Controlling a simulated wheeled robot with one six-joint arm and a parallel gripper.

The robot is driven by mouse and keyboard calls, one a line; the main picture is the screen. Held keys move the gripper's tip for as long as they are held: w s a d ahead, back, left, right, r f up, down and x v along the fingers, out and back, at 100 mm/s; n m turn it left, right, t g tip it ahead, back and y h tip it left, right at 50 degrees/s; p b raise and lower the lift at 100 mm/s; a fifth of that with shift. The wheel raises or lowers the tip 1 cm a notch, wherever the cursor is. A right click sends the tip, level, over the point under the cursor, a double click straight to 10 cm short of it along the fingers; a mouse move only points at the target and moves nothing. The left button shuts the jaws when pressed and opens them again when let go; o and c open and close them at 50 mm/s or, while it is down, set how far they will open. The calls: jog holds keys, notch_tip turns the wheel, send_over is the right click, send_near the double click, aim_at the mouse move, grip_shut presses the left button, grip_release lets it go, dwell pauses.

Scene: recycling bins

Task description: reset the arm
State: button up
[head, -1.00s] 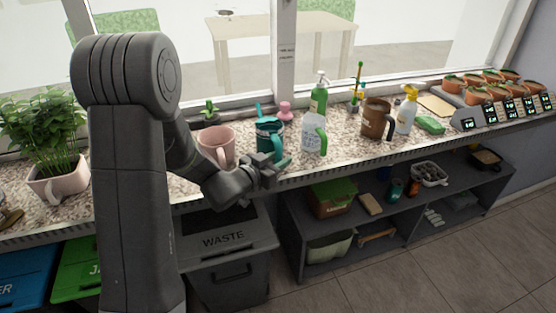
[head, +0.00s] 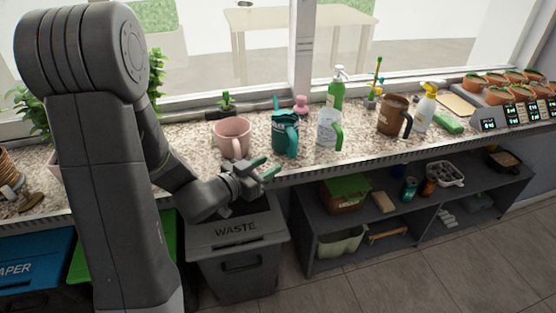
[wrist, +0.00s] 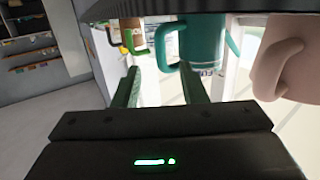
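My gripper (head: 266,169) is in front of the counter edge, above the waste bin (head: 238,232). Its two green fingers stand apart in the wrist view (wrist: 160,88), with nothing held between them. My arm is bent and reaches forward and right from the left of the head view. The teal mug (head: 285,135) stands on the counter just behind the gripper, with the pink mug (head: 232,138) to its left. The wrist view shows the teal mug (wrist: 203,45) beyond the fingers and the pink mug (wrist: 285,65) at right, apart from the gripper.
A low shelf (head: 312,235) stands below at right. A blue bin (head: 35,265) and a green bin stand at lower left. The floor at lower right is clear.

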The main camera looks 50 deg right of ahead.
aim_at(292, 146)
jog(key=shift+a, duration=0.55)
jog(key=d, duration=0.4)
jog(key=d+f, duration=0.1)
jog(key=d, duration=0.7)
jog(key=shift+s+f, duration=0.2)
jog(key=shift+s, duration=0.1)
jog(key=shift+w+r, duration=0.1)
jog(key=shift+r, duration=1.15)
